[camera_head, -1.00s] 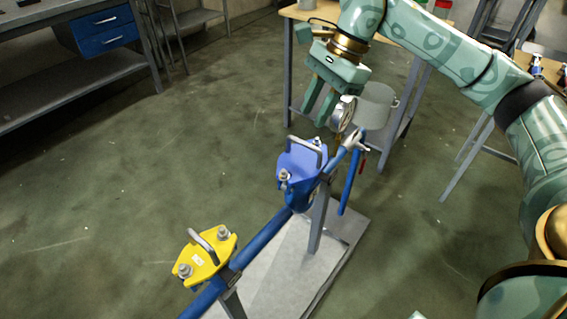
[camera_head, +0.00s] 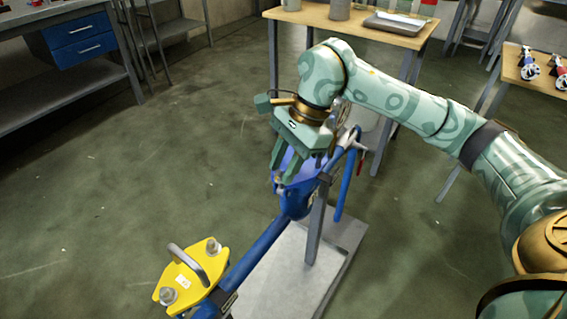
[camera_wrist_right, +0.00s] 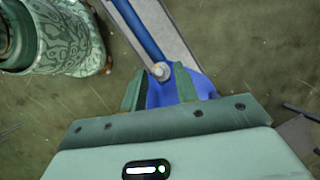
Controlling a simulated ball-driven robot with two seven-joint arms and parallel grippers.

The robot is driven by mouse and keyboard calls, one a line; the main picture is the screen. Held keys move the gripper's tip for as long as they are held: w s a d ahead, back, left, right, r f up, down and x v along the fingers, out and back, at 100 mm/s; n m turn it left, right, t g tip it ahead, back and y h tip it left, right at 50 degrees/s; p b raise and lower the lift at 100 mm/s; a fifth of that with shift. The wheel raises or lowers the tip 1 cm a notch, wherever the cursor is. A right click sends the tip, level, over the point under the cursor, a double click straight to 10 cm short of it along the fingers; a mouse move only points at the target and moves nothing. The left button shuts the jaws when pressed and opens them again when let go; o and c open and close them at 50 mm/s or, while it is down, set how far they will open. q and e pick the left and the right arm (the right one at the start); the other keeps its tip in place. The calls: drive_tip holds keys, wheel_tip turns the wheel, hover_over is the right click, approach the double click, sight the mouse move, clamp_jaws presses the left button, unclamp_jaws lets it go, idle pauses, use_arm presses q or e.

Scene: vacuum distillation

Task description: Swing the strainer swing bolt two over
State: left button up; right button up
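The blue strainer (camera_head: 297,200) stands on the pipe line on a grey stand, its blue cover mostly hidden behind my right gripper. My right gripper (camera_head: 280,175) points down over that cover with its two fingers apart. In the right wrist view, the gripper (camera_wrist_right: 160,92) is open over the blue cover (camera_wrist_right: 165,98). One silver swing bolt nut (camera_wrist_right: 160,72) shows between the fingertips, slightly beyond them; I cannot tell whether they touch it. The other bolt is hidden. My left gripper is not in view.
A yellow cover (camera_head: 183,290) with a handle and two bolts sits nearer on the same blue pipe (camera_head: 255,250). A wooden table (camera_head: 350,27) stands behind. The floor on the left is clear.

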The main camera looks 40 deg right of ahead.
clamp_jaws()
drive_tip(key=shift+d, duration=0.1)
drive_tip(key=shift+w+d+y+p, duration=0.15)
drive_tip(key=shift+d+y+p, duration=0.25)
drive_tip(key=shift+y, duration=0.2)
drive_tip(key=shift+w+d+y, duration=0.1)
drive_tip(key=shift+d+y, duration=0.05)
drive_tip(key=shift+y, duration=0.15)
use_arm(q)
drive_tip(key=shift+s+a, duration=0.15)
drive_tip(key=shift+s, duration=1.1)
use_arm(e)
unclamp_jaws()
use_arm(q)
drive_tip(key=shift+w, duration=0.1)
